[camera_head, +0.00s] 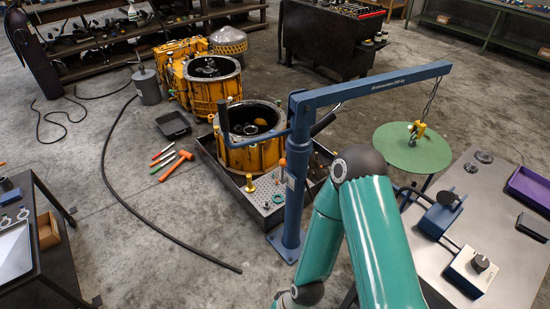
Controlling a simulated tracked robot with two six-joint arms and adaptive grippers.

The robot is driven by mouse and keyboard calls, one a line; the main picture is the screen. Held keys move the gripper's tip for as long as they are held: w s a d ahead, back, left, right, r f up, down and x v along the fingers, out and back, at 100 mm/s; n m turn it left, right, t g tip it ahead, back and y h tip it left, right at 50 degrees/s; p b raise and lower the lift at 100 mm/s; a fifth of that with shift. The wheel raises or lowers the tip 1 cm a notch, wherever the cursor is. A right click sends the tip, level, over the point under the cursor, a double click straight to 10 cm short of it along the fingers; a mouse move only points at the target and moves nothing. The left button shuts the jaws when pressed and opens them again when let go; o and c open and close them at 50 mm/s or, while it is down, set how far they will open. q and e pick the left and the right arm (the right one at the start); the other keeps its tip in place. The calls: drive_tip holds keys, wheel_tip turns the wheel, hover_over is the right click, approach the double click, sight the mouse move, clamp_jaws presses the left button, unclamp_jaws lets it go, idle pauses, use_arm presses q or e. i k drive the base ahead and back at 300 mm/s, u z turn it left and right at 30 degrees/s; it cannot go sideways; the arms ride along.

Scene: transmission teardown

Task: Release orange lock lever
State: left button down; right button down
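A small orange piece (283,163) shows at the left side of the blue crane post (293,190), about mid-height. It may be the lock lever, but it is too small to make out its shape or setting. The blue crane (370,90) has a long boom reaching right, with a chain and yellow hook (417,128) hanging at its end. A blue bar with black grips sticks out from the post. My teal arm bends in front of the post, and its wrist reaches the bottom edge. Neither gripper is in view.
A yellow transmission housing (250,156) stands in a dark tray (237,188) behind the post. An orange hammer (175,166) lies on the floor. A round green table (408,150) and a steel bench (485,225) stand right.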

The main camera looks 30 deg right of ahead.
sight(283, 163)
drive_tip(key=u, duration=0.25)
drive_tip(key=i, duration=1.3)
drive_tip(key=u, duration=0.8)
drive_tip(key=i, duration=0.15)
drive_tip(key=z, duration=2.9)
drive_tip(key=k, duration=0.5)
drive_tip(key=z, duration=0.2)
